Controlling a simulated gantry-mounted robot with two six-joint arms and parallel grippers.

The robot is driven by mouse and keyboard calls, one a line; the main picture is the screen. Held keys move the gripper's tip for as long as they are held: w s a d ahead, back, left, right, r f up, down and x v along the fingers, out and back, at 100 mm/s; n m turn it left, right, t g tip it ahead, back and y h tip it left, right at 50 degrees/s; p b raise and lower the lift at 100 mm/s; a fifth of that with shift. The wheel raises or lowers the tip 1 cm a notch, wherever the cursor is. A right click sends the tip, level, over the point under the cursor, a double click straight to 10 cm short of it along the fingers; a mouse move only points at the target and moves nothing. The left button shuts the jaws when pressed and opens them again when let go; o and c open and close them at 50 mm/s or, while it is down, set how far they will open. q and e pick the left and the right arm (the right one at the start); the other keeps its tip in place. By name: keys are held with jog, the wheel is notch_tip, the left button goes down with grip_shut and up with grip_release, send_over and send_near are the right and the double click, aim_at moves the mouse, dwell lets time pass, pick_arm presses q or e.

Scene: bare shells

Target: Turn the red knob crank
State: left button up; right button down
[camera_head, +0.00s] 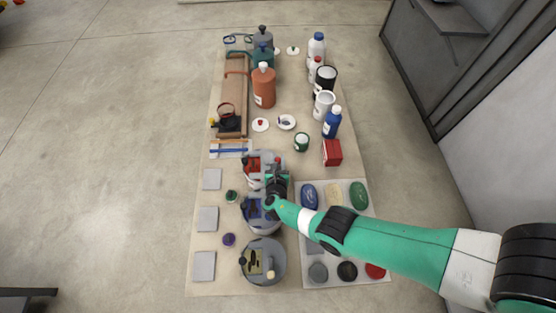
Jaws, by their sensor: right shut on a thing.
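The red knob crank (252,165) is the farthest of three grey round units in a column at the middle of the table, with a red patch on its top. My right gripper (276,168) comes in from the right and reaches down at the right side of this unit. It is shut on the crank there; the fingers hide the grip and part of the top. The blue-topped unit (251,210) is just nearer, partly under my wrist. The yellow-topped unit (264,246) is nearest. My left gripper is not in view.
The tan table (205,120) holds bottles, including an orange one (264,92) and a blue one (332,124), and a red box (332,152). A pale tray (359,198) of coloured ovals and discs lies under my right arm. Grey square plates (207,219) line the left edge.

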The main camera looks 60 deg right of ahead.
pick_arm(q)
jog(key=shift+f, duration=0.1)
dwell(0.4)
pick_arm(e)
jog(key=c, duration=0.6)
grip_release()
jog(key=shift+r, duration=0.1)
